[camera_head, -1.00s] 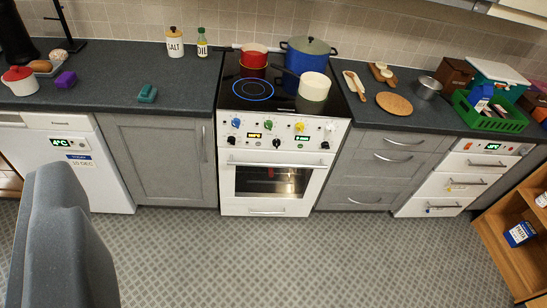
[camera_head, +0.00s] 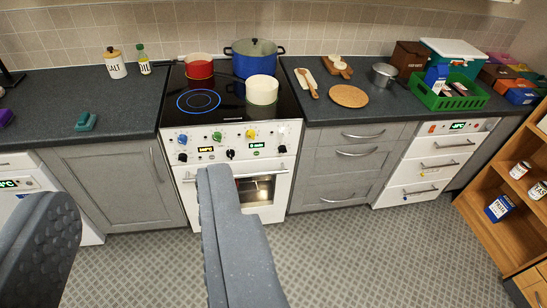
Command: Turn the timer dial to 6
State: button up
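The white stove (camera_head: 236,190) stands ahead, with a row of dials and two lit green and yellow displays on its front panel. A blue dial (camera_head: 182,139), a green dial (camera_head: 216,136), a yellow dial (camera_head: 250,133) and a white dial (camera_head: 282,131) sit along the top. Black knobs sit lower, one in the middle (camera_head: 230,154). I cannot tell which is the timer dial; its marks are too small to read. My gripper (camera_head: 136,188) is open and empty, in front of the stove and apart from it. Its right finger hides part of the oven door.
On the hob are a red pot (camera_head: 199,69), a blue pot (camera_head: 256,66) and a cream-and-green pot (camera_head: 262,90); a blue ring glows at front left. Grey cabinets flank the stove. A wooden shelf (camera_head: 511,205) stands at right. The floor in front is clear.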

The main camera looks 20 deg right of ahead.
aim_at(282, 149)
jog(key=z, duration=0.25)
jog(key=i, duration=1)
jog(key=z, duration=0.4)
jog(key=k, duration=0.55)
jog(key=u, duration=0.55)
jog(key=i, duration=0.95)
jog(key=z, duration=0.15)
